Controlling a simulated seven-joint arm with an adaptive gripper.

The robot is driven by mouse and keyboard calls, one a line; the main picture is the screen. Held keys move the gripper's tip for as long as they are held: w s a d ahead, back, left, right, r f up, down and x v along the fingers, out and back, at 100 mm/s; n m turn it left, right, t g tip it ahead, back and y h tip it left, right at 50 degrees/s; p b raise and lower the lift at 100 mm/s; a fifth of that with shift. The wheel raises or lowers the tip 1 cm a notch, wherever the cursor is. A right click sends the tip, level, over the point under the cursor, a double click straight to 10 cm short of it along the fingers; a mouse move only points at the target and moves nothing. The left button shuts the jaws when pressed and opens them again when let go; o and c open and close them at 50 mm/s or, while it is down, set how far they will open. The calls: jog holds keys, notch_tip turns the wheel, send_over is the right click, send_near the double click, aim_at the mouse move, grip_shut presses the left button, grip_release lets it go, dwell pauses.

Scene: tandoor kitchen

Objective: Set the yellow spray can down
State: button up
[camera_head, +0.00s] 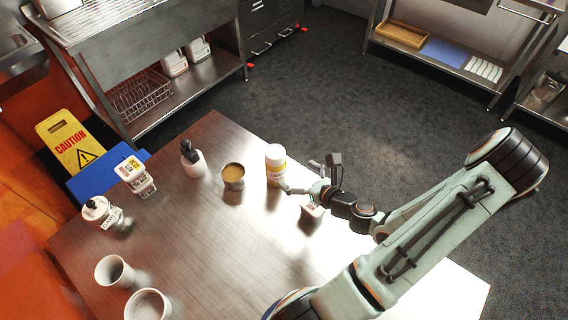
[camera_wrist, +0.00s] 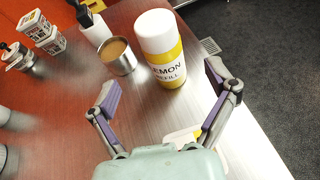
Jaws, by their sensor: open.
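The yellow spray can (camera_head: 276,168), white on top with a yellow lower part, stands upright on the table. In the wrist view the can (camera_wrist: 163,50) shows the words "LEMON REFILL" and stands just beyond my fingertips, roughly between their lines. My gripper (camera_head: 299,176) is low over the table, just right of the can in the head view. In the wrist view my gripper (camera_wrist: 162,86) has its two fingers spread wide with nothing held between them. No finger clearly touches the can.
A metal cup (camera_head: 233,177) with tan contents and a dark-topped bottle (camera_head: 194,160) stand left of the can. A small white container (camera_head: 312,210) sits close under my gripper. White boxes (camera_head: 137,177), a labelled jar (camera_head: 100,211) and two cups (camera_head: 114,271) stand farther left. The middle table (camera_head: 205,235) is clear.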

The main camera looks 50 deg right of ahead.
jog(key=shift+v, duration=1.35)
jog(key=w+a+r+n+g+y, duration=0.2)
jog(key=a+n+g+y, duration=0.2)
jog(key=a+n, duration=0.6)
jog(key=w+a+r+n+g+y, duration=0.15)
jog(key=a+n+g+y, duration=0.35)
jog(key=a+n, duration=0.5)
jog(key=s+a+r+n+g+h, duration=0.2)
jog(key=s+a+r+n, duration=0.1)
jog(key=n, duration=0.7)
jog(key=s+a+r+n+g+h, duration=0.2)
jog(key=s+r+n, duration=0.4)
jog(key=n, duration=0.4)
jog(key=shift+a+r+h, duration=0.5)
jog(key=shift+a, duration=0.25)
